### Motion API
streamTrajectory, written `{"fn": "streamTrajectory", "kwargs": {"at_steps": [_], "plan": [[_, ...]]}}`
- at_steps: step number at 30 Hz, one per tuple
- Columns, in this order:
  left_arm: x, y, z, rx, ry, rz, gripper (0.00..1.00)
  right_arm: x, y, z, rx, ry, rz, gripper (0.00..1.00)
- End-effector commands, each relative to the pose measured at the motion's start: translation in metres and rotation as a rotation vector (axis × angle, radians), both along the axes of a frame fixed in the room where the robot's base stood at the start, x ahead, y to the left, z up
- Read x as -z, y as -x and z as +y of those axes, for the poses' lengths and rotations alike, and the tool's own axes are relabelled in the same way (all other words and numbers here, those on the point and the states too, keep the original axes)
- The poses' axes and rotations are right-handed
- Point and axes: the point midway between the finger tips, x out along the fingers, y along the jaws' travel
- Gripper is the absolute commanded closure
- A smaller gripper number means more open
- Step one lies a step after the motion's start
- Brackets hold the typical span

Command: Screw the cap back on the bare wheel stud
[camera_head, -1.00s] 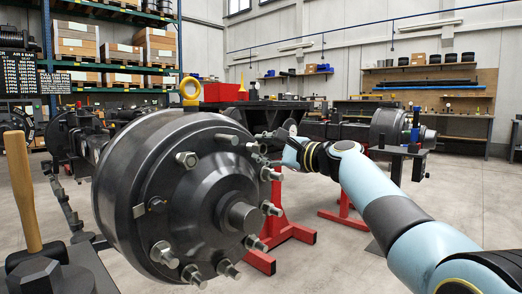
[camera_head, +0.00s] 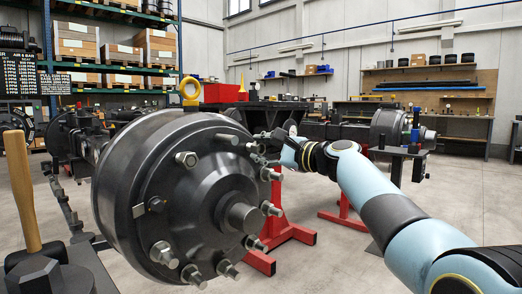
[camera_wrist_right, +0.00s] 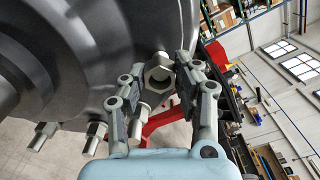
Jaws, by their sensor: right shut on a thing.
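A dark grey wheel hub (camera_head: 165,195) fills the left and middle of the head view, ringed by several studs with metal nuts or caps. My right gripper (camera_head: 262,147) is at the hub's upper right rim. In the right wrist view the gripper (camera_wrist_right: 160,73) has its two fingers on either side of a hexagonal metal cap (camera_wrist_right: 158,76) and is shut on it. The cap lies close to the hub face; I cannot tell whether it sits on a stud thread. The bare stud is not clearly seen, hidden around the fingers. My left gripper is not in view.
A hammer with a wooden handle (camera_head: 20,190) stands at the left. Red axle stands (camera_head: 290,225) are below the axle. A yellow lifting eye (camera_head: 190,91) and a red box (camera_head: 222,93) are behind the hub.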

Motion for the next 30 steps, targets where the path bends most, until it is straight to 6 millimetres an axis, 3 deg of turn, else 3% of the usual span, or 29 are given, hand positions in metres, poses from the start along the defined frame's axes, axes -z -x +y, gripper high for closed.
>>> {"fn": "streamTrajectory", "kwargs": {"at_steps": [22,23,30], "plan": [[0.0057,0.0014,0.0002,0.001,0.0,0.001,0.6,-0.0001,-0.0056,0.0055,0.0,-0.001,-0.001,1.0],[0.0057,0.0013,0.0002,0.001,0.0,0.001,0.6,-0.0001,-0.0056,0.0056,0.0,-0.001,-0.001,0.71],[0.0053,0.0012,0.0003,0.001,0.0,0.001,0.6,-0.0002,-0.0055,0.0053,0.0,0.0,0.0,1.0]]}}
